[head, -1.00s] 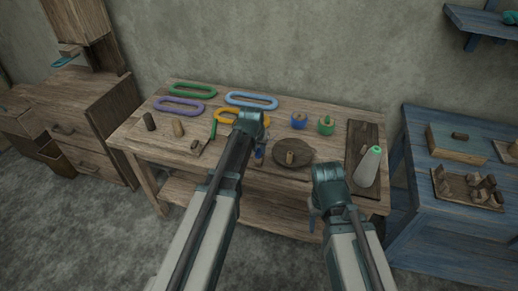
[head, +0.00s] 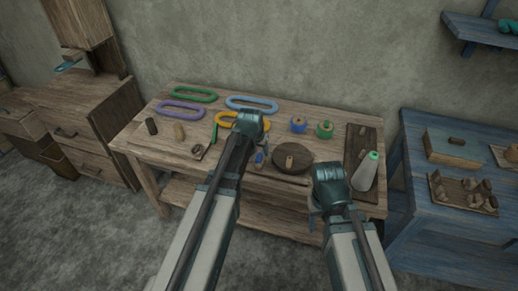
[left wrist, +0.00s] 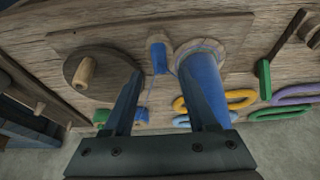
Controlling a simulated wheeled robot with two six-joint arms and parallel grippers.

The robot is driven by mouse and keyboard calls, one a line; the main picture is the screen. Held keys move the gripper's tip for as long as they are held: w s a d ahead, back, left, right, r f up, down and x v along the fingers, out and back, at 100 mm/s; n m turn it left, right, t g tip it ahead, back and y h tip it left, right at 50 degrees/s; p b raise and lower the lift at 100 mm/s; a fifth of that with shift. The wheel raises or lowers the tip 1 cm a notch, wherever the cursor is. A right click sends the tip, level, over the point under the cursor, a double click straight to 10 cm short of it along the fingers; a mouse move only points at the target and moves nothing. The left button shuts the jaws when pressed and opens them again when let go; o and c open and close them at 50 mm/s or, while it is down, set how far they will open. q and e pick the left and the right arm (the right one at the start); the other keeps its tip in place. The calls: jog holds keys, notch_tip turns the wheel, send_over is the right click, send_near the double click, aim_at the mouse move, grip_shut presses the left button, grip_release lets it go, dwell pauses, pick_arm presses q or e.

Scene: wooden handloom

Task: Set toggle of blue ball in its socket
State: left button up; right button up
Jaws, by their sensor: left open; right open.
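A small blue toggle-like peg (head: 259,157) shows at the front of the wooden table. In the left wrist view the blue peg (left wrist: 158,58) stands between my open left fingertips (left wrist: 160,70), with no clear contact. A larger blue cylinder with a wooden rim (left wrist: 205,75) is partly behind the right-hand finger; I cannot tell whether it is the socket. The blue ball (head: 299,124) sits at the back beside the green one. My left gripper (head: 252,140) is over the table front, its fingers mostly hidden. My right gripper (head: 318,200) is open and empty at the front edge.
A round dark wooden disc (head: 280,165) with an upright peg lies right of the left gripper. A cone (head: 366,172) stands on a dark board at the right. Coloured loops (head: 252,104) lie at the back. A blue table (head: 420,225) stands at the right.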

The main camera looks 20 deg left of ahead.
pick_arm(q)
jog(key=p+v, duration=0.9)
jog(key=v, duration=0.1)
jog(key=shift+s+r, duration=0.15)
jog(key=shift+r, duration=0.25)
jog(key=s+d+m+g, duration=0.1)
jog(key=s+d+g, duration=0.1)
jog(key=s+d, duration=0.4)
jog(key=s+d+f+m+g+y, duration=0.1)
jog(key=s+d+m+g, duration=0.1)
jog(key=s+d, duration=0.5)
jog(key=s, duration=0.6)
jog(key=shift+s+d+f+g, duration=0.15)
jog(key=shift+s+f+g, duration=0.05)
jog(key=shift+f+g, duration=0.1)
